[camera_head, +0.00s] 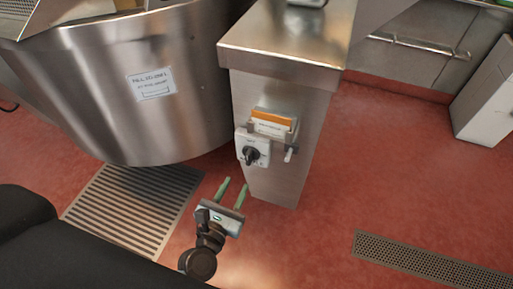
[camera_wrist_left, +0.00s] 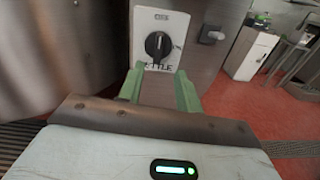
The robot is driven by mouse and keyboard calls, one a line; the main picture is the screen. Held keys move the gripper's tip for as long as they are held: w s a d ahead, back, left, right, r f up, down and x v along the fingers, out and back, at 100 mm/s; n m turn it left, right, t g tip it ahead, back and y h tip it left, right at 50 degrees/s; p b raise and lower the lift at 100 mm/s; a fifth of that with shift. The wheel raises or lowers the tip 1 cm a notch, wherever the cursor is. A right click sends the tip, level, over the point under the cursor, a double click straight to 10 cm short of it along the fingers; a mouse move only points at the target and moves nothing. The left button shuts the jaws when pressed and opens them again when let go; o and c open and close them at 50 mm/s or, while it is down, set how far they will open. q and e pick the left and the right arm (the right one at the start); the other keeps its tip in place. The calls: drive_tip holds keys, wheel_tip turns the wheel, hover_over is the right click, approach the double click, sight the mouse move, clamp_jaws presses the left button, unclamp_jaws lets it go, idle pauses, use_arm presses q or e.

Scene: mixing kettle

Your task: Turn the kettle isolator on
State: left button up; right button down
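The kettle isolator (camera_head: 252,148) is a white box with a black rotary knob, mounted on the steel pillar beside the kettle. In the left wrist view the isolator (camera_wrist_left: 157,30) is straight ahead, and its black knob (camera_wrist_left: 158,45) points roughly upright. My left gripper (camera_head: 232,187) is below and in front of the isolator. Its two green fingers are apart with nothing between them, and they look short of the knob. The steel kettle (camera_head: 100,85) with a white label stands left of the pillar. My right gripper is in neither view.
The steel pillar (camera_head: 290,160) also carries an orange and white holder (camera_head: 272,122) and a small lever right of the isolator. A floor grate (camera_head: 135,208) lies under the kettle, with a drain strip (camera_head: 430,262) at lower right.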

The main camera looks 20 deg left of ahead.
sight(247, 160)
use_arm(q)
drive_tip(key=shift+n, duration=0.6)
drive_tip(key=shift+w+r, duration=0.1)
drive_tip(key=shift+w, duration=4.05)
clamp_jaws()
